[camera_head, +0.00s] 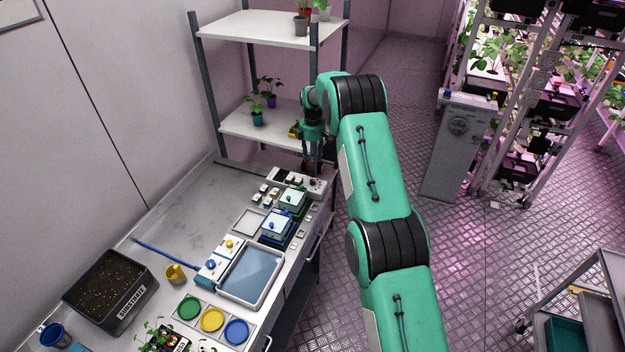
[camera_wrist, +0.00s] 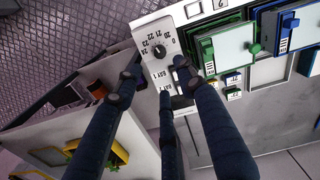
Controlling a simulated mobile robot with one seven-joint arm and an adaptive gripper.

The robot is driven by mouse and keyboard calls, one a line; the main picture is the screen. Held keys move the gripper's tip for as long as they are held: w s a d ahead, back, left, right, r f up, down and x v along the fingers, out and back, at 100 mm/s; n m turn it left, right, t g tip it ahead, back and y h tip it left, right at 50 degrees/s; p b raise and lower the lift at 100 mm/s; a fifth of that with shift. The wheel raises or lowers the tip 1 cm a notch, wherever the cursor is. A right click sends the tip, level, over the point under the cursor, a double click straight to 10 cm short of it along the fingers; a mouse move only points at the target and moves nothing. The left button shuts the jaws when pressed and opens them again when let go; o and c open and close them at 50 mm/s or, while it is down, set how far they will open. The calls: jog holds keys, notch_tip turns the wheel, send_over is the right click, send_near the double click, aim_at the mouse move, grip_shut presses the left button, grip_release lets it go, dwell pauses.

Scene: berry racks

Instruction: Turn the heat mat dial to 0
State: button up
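A round black dial (camera_wrist: 157,50) sits on a white panel (camera_wrist: 185,18) in the wrist view, ringed by printed numbers such as 0, 20, 22 and 24. Its pointer is too small to read surely. My gripper (camera_wrist: 156,72) has dark fingers spread apart on either side of the dial's lower edge, with a third finger below. It is open and holds nothing. In the head view my gripper (camera_head: 312,170) points down over the far end of the bench, at the white control panel (camera_head: 290,176). The dial is too small to make out there.
Green and blue lidded boxes (camera_head: 277,228) stand close beside the panel on the bench (camera_head: 190,205). A shelf rack (camera_head: 265,30) with potted plants stands just behind my gripper. A blue-grey tray (camera_head: 250,275) and a substrate box (camera_head: 110,290) lie nearer.

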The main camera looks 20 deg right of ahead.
aim_at(313, 180)
notch_tip(313, 180, down, 12)
jog(key=shift+r+p, duration=0.15)
jog(key=shift+p, duration=0.4)
grip_shut()
